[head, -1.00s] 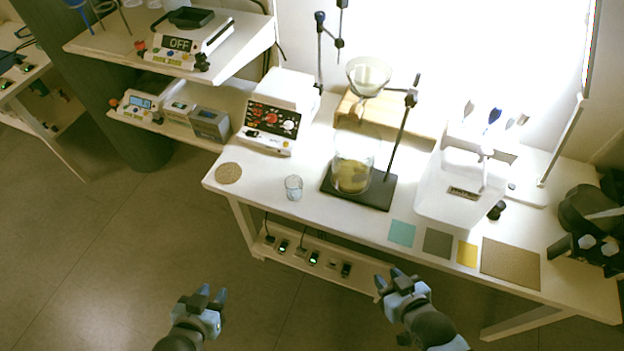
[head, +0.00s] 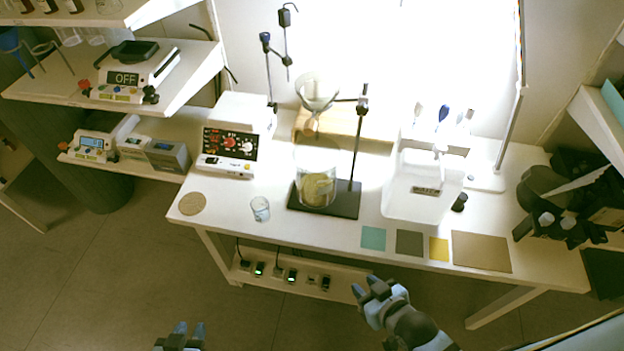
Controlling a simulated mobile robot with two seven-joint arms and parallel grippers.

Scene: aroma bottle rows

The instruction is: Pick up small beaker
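The small beaker (head: 260,209) is a clear glass vessel standing upright near the front left edge of the white table (head: 330,228). A larger glass beaker (head: 317,184) with yellowish contents stands on the dark stand base further right. My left gripper (head: 189,328) is at the bottom edge, low and in front of the table, with its fingers apart and nothing between them. My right gripper (head: 367,284) is in front of the table's front edge, to the right of the small beaker and apart from it. Its fingers look parted and empty.
A round cork mat (head: 192,203) lies left of the small beaker. The stand base (head: 349,200) with its rod and funnel (head: 317,90) is to the right. A white instrument (head: 230,140) stands behind. Flat coloured squares (head: 409,243) lie along the front edge.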

